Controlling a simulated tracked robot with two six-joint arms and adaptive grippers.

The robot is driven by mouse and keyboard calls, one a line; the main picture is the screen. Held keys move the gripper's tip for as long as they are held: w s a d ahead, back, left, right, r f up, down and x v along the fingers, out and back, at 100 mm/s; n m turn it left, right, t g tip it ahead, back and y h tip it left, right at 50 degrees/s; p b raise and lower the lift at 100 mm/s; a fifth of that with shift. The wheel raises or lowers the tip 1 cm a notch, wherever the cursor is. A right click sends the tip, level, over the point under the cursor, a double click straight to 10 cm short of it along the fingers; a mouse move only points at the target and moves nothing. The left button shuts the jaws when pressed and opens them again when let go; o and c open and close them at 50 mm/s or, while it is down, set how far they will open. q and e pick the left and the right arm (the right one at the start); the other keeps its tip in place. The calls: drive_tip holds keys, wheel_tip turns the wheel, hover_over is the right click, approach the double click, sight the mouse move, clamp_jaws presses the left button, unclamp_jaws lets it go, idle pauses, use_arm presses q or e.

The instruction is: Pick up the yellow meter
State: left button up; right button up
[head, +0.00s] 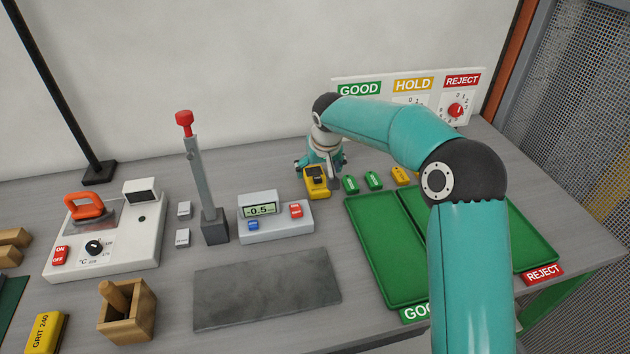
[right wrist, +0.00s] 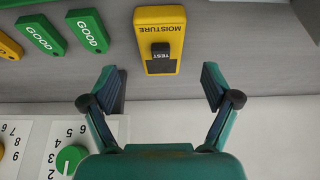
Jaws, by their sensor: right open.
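The yellow meter (head: 316,184) lies on the grey bench, left of the green tags, in the head view. In the right wrist view the yellow meter (right wrist: 159,37) shows its face, marked MOISTURE, with a black TEST button. My right gripper (head: 320,167) is right behind the meter in the head view and partly hidden by its own arm. In the right wrist view my right gripper (right wrist: 162,87) is open and empty, its two fingers spread wider than the meter, which lies just beyond the fingertips. My left gripper does not show.
Green tags (head: 373,180) and a yellow tag (head: 401,175) lie right of the meter. Green trays (head: 380,262) stand in front of them. A scale-like display box (head: 275,225) is to the left. The sign panel (head: 340,77) with dials stands behind. A grey slab (head: 266,288) lies in front.

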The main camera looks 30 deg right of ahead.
sight(317, 176)
drive_tip(key=p+x, duration=0.1)
drive_tip(key=x, duration=0.4)
drive_tip(key=shift+w+p, duration=0.25)
drive_tip(key=shift+p, duration=0.15)
drive_tip(key=shift+w+f, duration=0.15)
drive_tip(key=shift+f, duration=0.35)
drive_tip(key=c, duration=1.4)
drive_tip(key=shift+r, duration=0.15)
